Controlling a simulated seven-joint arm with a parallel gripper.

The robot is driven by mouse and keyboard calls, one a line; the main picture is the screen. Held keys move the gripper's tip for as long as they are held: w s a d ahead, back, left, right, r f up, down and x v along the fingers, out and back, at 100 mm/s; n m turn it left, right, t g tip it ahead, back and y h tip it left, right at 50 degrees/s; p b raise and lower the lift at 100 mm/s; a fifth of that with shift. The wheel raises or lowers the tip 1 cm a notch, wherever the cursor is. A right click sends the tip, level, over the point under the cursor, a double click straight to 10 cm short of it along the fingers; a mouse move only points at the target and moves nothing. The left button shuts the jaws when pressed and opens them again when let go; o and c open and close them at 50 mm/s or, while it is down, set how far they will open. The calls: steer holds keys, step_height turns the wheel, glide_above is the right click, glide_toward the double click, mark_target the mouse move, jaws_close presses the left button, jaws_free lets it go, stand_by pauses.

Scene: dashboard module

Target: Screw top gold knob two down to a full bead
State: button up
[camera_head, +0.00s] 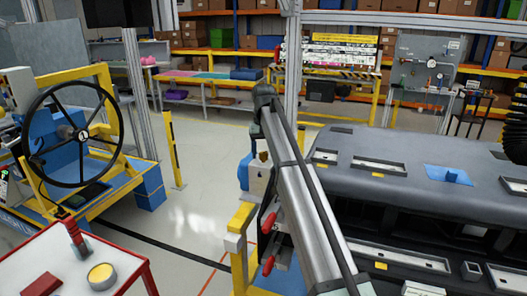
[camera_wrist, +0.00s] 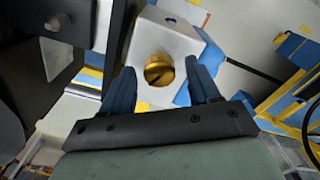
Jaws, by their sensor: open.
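A gold knob (camera_wrist: 159,70) sits on the front face of a white block (camera_wrist: 172,38) in the wrist view. It is round, with a dark patch across its face. My gripper (camera_wrist: 161,82) is open, with one blue finger on each side of the knob. A gap shows on both sides, and I cannot tell how far the fingertips reach past it. No bead can be made out.
A grey dashboard module (camera_head: 400,160) lies to the right of my arm. Red-handled clamps (camera_head: 268,222) stand by the yellow post (camera_head: 240,222). A steering-wheel stand (camera_head: 84,133) and red-edged table (camera_head: 60,262) are at left. Open floor (camera_head: 205,215) lies between.

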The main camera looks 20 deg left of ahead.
mark_target(263, 153)
steer(key=shift+r, duration=3.8)
